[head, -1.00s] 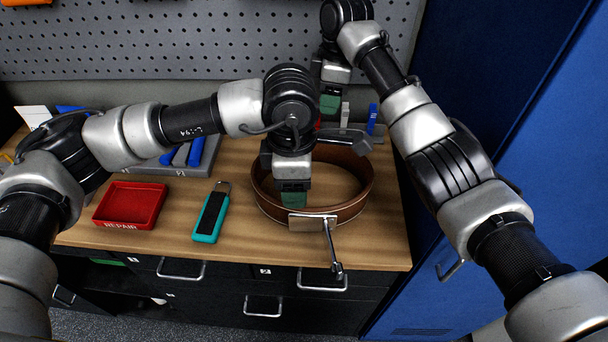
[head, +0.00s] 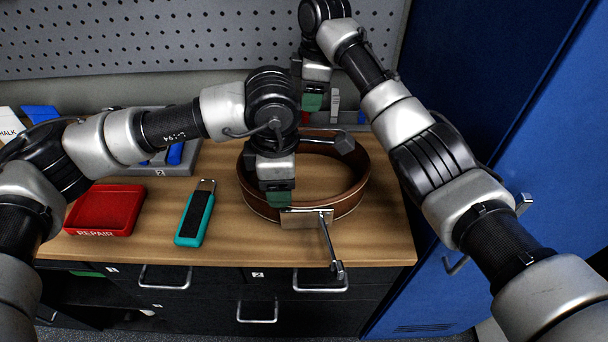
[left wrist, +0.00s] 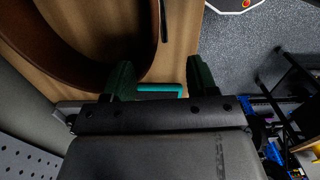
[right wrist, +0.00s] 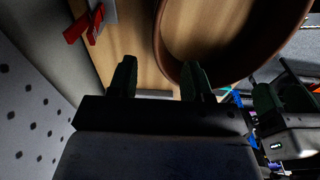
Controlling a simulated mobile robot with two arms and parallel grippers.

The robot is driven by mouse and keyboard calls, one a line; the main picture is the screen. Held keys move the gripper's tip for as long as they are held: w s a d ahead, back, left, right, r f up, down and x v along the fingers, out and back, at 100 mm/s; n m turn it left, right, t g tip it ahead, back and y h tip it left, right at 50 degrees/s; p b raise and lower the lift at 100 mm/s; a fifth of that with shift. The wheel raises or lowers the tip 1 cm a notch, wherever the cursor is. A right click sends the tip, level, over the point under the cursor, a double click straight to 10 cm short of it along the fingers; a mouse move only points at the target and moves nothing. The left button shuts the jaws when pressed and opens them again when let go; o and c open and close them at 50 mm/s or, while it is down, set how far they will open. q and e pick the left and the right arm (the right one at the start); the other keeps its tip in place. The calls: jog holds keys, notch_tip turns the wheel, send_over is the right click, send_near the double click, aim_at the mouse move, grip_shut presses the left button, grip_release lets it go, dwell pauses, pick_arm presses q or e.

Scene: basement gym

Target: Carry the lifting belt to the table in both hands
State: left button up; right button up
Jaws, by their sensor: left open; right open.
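The brown lifting belt (head: 347,206) stands on edge as a closed ring on the wooden worktop, its metal buckle with a lever at the front. My left gripper (head: 277,197) is open, pointing down at the belt's front left, just behind the buckle. In the left wrist view the belt (left wrist: 75,62) curves close by the left finger; I cannot tell if it lies between the fingers. My right gripper (head: 312,104) is open and empty beyond the belt's far side. In the right wrist view the belt (right wrist: 161,45) lies ahead of its fingers, close to the right one.
A red REPAIR tray (head: 70,212) and a teal-handled tool (head: 194,218) lie left of the belt. A grey tray (head: 178,168) with blue items is behind them. A pegboard (head: 150,45) closes the back; a blue locker (head: 530,190) stands right. Drawers are below.

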aim_at(282, 213)
pick_arm(q)
notch_tip(282, 213, down, 10)
jog(key=shift+w+f, duration=0.1)
jog(key=shift+w, duration=0.05)
pick_arm(e)
jog(key=f, duration=0.3)
jog(key=a+f, duration=0.1)
jog(key=f, duration=0.6)
jog(key=shift+w+a, duration=0.15)
pick_arm(q)
jog(key=c, duration=1)
pick_arm(e)
grip_shut()
pick_arm(q)
grip_shut()
pick_arm(e)
jog(key=shift+w, duration=0.1)
